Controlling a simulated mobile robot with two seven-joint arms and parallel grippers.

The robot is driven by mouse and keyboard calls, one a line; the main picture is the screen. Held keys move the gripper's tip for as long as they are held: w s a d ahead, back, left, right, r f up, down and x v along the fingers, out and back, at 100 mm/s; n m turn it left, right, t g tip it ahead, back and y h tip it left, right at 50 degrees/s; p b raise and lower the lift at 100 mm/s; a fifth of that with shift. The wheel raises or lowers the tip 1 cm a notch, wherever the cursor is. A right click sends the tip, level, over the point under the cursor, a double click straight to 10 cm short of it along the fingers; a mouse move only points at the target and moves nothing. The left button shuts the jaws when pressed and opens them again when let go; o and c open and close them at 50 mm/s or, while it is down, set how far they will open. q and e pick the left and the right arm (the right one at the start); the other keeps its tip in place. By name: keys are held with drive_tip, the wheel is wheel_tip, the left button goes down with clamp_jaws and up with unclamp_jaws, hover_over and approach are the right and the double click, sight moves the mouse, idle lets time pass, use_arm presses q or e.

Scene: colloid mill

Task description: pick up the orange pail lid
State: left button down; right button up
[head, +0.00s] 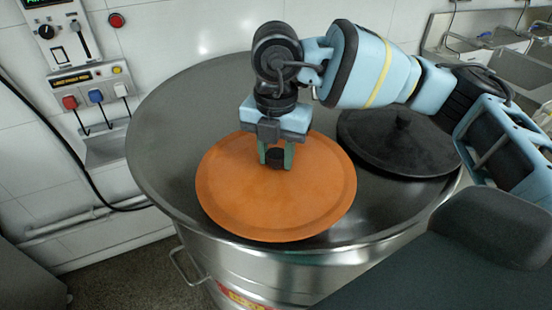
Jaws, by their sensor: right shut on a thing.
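The orange pail lid (275,205) is a round, flat disc with a raised rim and a dark knob (275,158) near its middle. It is at the centre of the head view, over the broad steel top of a large drum. My right gripper (275,163) points down at the lid, with its green fingers shut on the dark knob. I cannot tell whether the lid rests on the steel top or is held a little above it. My left gripper is not in view.
A black round lid (400,145) with a knob lies to the right on the steel top (180,120). Switch boxes with coloured plugs (95,97) and hanging cables are on the tiled wall at left. Steel sinks (520,70) stand at the back right.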

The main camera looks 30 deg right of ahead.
drive_tip(key=shift+s+d+r, duration=0.1)
drive_tip(key=shift+s+r, duration=0.1)
drive_tip(key=shift+r, duration=0.95)
drive_tip(key=s+d+r, duration=0.1)
drive_tip(key=s+d, duration=0.3)
drive_tip(key=s, duration=1.1)
drive_tip(key=shift+r, duration=0.15)
